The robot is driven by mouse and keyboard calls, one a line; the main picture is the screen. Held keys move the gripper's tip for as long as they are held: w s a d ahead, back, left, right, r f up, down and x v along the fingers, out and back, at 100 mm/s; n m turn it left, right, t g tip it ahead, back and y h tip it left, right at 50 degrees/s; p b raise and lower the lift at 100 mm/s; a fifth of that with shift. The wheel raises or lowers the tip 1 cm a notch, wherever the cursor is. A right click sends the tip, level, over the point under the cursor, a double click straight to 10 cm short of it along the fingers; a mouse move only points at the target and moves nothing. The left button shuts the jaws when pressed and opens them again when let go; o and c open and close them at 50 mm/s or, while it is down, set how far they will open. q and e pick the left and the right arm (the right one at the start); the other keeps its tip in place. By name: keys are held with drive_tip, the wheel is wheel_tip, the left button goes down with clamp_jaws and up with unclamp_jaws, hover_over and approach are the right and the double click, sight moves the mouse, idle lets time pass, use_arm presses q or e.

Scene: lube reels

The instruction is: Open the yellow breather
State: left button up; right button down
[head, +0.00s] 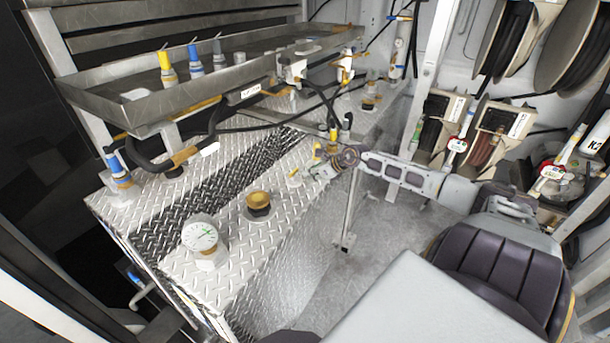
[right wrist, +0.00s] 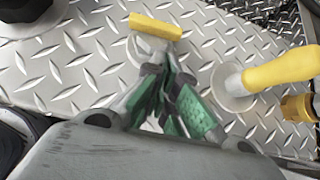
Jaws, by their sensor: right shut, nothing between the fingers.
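A small yellow bar-shaped handle (right wrist: 155,26) on a pale round base stands on the diamond-plate tank top, just beyond my fingertips in the right wrist view. It also shows in the head view as a small yellow piece (head: 295,175) left of my right gripper. A second yellow part (right wrist: 280,70), a thick upright tube on a pale flange, stands to the right. I cannot tell for certain which is the breather. My right gripper (head: 315,172) is shut and empty, its green-padded fingers (right wrist: 166,68) close to the handle's base; contact is unclear. My left gripper is not in view.
A brass-capped filler (head: 258,203) and a white dial gauge (head: 200,237) stand on the tank top (head: 285,160). A metal tray (head: 120,95) with hoses runs above its back. Hose reels (head: 500,40) are at right. The grey floor between is open.

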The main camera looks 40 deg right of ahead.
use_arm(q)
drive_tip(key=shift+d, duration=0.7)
use_arm(e)
drive_tip(key=shift+w+a, duration=0.25)
drive_tip(key=shift+w, duration=0.65)
drive_tip(key=shift+w, duration=0.1)
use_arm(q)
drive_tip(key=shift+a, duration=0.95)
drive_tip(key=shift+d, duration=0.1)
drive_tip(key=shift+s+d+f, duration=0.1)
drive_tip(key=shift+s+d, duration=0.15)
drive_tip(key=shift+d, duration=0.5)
use_arm(e)
drive_tip(key=shift+n, duration=0.3)
drive_tip(key=shift+y, duration=0.3)
